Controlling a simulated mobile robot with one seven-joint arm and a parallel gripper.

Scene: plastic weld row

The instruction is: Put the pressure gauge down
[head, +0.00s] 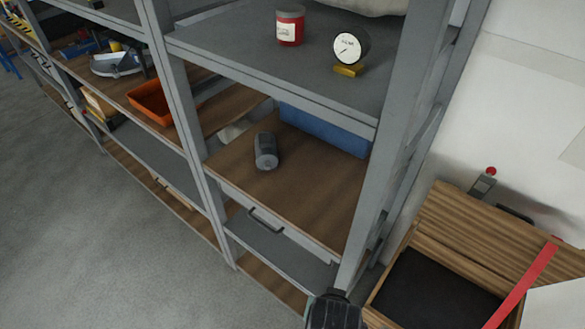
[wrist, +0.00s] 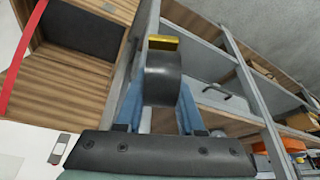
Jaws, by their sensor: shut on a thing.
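My gripper (wrist: 160,98) is shut in the wrist view, with its two blue fingers on either side of a pressure gauge (wrist: 163,76). The held gauge shows a dark rounded casing and a brass-yellow block at its far end; its dial face is hidden. It is held clear in front of the rack. A similar pressure gauge (head: 350,47) with a white dial and brass foot stands upright on the grey upper shelf (head: 235,40) in the head view. A dark part, probably of my arm, shows at the bottom edge there.
A red tin (head: 290,25) stands left of the shelved gauge. Below, a wooden shelf (head: 300,185) holds a grey cylinder (head: 266,150) and a blue bin (head: 325,130), with free room in front. Rack posts (head: 175,100) flank it. A wooden box (head: 470,230) stands right.

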